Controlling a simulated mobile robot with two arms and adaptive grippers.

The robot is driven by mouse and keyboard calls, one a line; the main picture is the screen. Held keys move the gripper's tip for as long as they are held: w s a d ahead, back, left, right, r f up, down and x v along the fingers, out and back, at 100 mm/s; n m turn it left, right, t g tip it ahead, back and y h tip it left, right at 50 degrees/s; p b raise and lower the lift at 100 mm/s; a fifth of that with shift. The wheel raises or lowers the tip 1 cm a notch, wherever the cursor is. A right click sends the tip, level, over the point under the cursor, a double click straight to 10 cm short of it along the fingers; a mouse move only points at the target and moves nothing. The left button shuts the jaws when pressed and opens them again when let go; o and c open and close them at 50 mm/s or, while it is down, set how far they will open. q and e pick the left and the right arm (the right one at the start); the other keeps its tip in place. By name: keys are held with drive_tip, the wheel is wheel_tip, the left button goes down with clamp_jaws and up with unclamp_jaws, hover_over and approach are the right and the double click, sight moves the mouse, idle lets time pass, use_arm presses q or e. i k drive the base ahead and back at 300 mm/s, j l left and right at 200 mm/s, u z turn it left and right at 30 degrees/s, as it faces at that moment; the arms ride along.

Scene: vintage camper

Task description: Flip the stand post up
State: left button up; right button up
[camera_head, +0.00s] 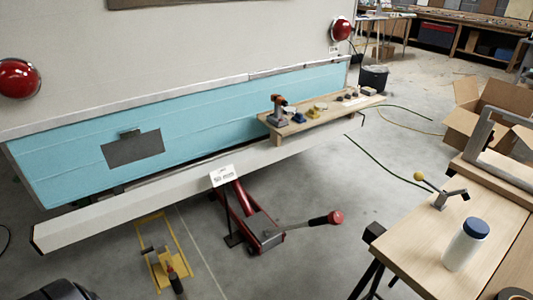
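A yellow metal frame (184,249) lies low on the concrete floor, below the pale bumper beam. A grey cylindrical part lies across it, and a dark handle-like part (176,282) sits at its near end. This may be the stand; I cannot tell for sure which part is its post. To its right stands a red jack-like device (262,229) under the beam, with a lever ending in a red knob (335,217) that points right.
The pale beam (120,210) with a "50 mm" label (222,176) overhangs the floor before the blue camper panel (70,172). A workbench (415,255) with a bottle (465,246) stands at right. Floor between jack and bench is clear.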

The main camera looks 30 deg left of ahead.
sight(159, 242)
drive_tip(key=u, duration=2.1)
drive_tip(key=i+j+z, duration=0.1)
drive_tip(key=i, duration=0.3)
drive_tip(key=i+j, duration=0.2)
drive_tip(key=i, duration=0.2)
drive_tip(key=i+j+z, duration=0.1)
drive_tip(key=j, duration=0.25)
drive_tip(key=i+j, duration=0.25)
drive_tip(key=j, duration=0.15)
drive_tip(key=i+j+z, duration=0.15)
drive_tip(key=j, duration=0.25)
drive_tip(key=i+j+z, duration=0.1)
drive_tip(key=j, duration=0.3)
drive_tip(key=i+j, duration=0.25)
drive_tip(key=j, duration=0.15)
drive_tip(key=z, duration=0.05)
